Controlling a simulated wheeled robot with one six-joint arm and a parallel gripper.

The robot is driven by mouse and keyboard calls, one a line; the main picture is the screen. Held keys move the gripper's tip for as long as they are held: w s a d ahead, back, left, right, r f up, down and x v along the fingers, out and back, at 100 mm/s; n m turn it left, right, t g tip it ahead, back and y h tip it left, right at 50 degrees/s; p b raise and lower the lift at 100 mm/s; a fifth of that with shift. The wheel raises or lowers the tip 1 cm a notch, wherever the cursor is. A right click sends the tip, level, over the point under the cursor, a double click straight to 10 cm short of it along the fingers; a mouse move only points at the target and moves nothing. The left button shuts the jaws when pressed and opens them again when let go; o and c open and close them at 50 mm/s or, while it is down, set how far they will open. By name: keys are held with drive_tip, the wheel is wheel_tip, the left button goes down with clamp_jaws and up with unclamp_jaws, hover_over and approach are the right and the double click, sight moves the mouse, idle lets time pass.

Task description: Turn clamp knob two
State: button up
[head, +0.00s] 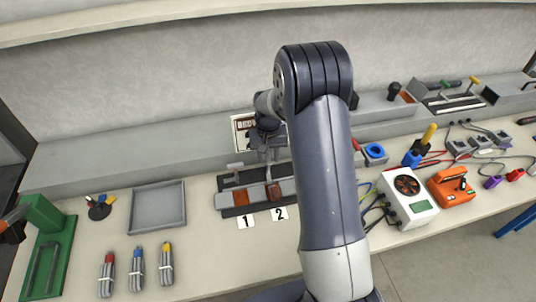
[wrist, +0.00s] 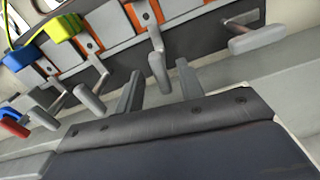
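The clamp fixture (head: 228,200) lies on the bench, a dark base with grey bars and two brown-orange blocks. Cards marked 1 (head: 245,222) and 2 (head: 279,213) lie in front of it. A grey clamp knob (head: 235,166) shows at its left. My gripper (head: 268,160) is above the fixture's right part and hides what is behind it. In the wrist view my gripper (wrist: 158,88) is open, its two dark fingers apart. A light grey knob handle (wrist: 160,74) appears between or just beyond the fingertips; contact is not clear. I cannot read its number there.
A grey tray (head: 158,207) and several wire bundles (head: 137,270) lie to the left, with a green stand (head: 50,250). A white meter box (head: 407,198) and an orange device (head: 452,186) stand to the right. In the wrist view, another grey handle (wrist: 257,39) is to the right.

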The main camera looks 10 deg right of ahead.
drive_tip(key=shift+f, duration=0.25)
clamp_jaws()
idle(0.3)
drive_tip(key=shift+n+b, duration=0.5)
drive_tip(key=shift+n, duration=0.3)
unclamp_jaws()
